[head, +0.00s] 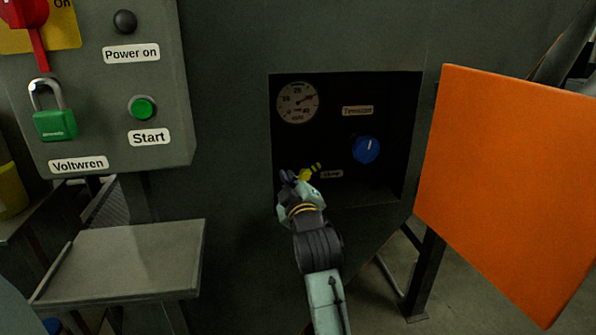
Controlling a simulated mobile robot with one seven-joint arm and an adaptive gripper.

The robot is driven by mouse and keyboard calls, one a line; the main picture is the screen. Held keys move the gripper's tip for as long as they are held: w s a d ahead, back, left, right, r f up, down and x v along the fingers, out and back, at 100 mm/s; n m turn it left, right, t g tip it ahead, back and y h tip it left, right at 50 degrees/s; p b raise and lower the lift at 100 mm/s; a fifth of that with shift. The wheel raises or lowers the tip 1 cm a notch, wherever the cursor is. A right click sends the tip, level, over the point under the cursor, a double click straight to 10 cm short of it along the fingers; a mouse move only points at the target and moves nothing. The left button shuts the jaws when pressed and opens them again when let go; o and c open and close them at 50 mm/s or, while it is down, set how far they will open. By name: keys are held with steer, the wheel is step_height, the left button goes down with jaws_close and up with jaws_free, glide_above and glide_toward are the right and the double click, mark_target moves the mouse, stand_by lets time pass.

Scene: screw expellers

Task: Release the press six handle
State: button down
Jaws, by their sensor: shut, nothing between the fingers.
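My gripper (288,177) is at the lower left of a dark recess (340,115) in the grey machine. It is shut, with nothing held. A small yellow piece with dark bands (311,171) shows just right of the fingertips, beside a small label (331,174) that is too small to read surely. It may be the handle, but the gripper partly hides it. I cannot tell whether the fingers touch it. Nothing in view is marked as press six.
An orange panel (510,185) stands out at right. A control box (80,110) with a green Start button (143,108) and a grey shelf (125,262) are at left.

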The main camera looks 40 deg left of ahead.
steer(key=shift+f+n+b, duration=0.4)
steer(key=shift+n+b, duration=0.2)
steer(key=shift+n, duration=0.35)
steer(key=shift+f+n+b, duration=0.35)
steer(key=shift+n+b, duration=0.25)
steer(key=shift+n, duration=0.35)
steer(key=shift+f+n+b, duration=0.25)
steer(key=shift+n+b, duration=0.2)
steer(key=shift+n, duration=0.15)
steer(key=shift+w+d+f+n+b, duration=0.1)
steer(key=shift+f+n+b, duration=0.05)
steer(key=shift+n+b, duration=0.3)
steer(key=shift+w+d+f+n+b, duration=0.15)
steer(key=shift+n+b, duration=0.15)
steer(key=shift+n, duration=0.3)
steer(key=shift+s+a+f+n+b, duration=0.15)
steer(key=shift+n+b, duration=0.1)
steer(key=shift+n, duration=0.3)
steer(key=shift+w+d+f+b, duration=0.15)
steer(key=shift+w+f+b, duration=0.05)
steer(key=shift+b, duration=0.15)
stand_by(0.5)
steer(key=v, duration=1.2)
steer(key=shift+r, duration=0.1)
